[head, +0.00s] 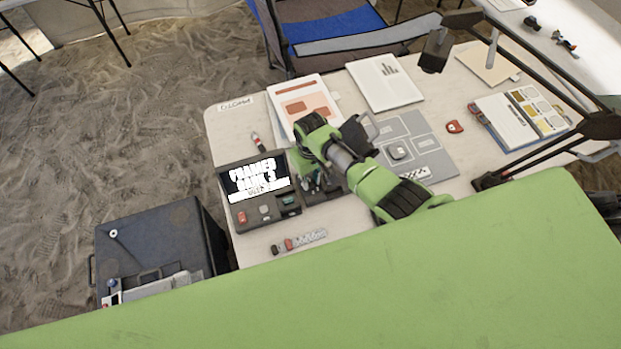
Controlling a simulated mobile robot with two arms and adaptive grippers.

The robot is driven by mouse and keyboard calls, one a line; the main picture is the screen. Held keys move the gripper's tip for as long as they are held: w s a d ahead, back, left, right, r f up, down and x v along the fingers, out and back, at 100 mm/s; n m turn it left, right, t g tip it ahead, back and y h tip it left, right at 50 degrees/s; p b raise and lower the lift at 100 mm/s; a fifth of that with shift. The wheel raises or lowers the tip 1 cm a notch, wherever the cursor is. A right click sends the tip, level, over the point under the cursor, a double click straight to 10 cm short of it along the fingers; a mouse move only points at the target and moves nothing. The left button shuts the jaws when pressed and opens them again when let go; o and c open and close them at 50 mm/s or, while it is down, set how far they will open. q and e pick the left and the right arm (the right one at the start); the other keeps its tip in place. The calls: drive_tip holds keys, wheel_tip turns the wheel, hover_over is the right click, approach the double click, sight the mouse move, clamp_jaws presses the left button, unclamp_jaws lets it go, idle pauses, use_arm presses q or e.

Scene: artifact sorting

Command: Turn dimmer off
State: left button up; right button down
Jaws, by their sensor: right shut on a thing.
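A dark console (236,211) with a lit screen (258,179) sits at the left end of the table. It has a red button (242,217) and small controls below the screen. I cannot tell which control is the dimmer. My right gripper (316,182) reaches down at the console's right side. It is shut on a small part there, mostly hidden by the gripper and arm. My left gripper is not in view.
Papers (385,82), a grey sorting mat (425,158) with a small grey object, an open binder (505,122) and a red tape measure (454,127) lie on the table. A lamp arm (545,152) stands at right. A dark case (150,236) stands on the floor at left.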

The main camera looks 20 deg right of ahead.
sight(310, 183)
drive_tip(key=shift+s, duration=0.1)
idle(0.4)
drive_tip(key=c, duration=1.8)
unclamp_jaws()
drive_tip(key=shift+c, duration=0.2)
drive_tip(key=shift+r, duration=0.5)
wheel_tip(310, 183, up, 11)
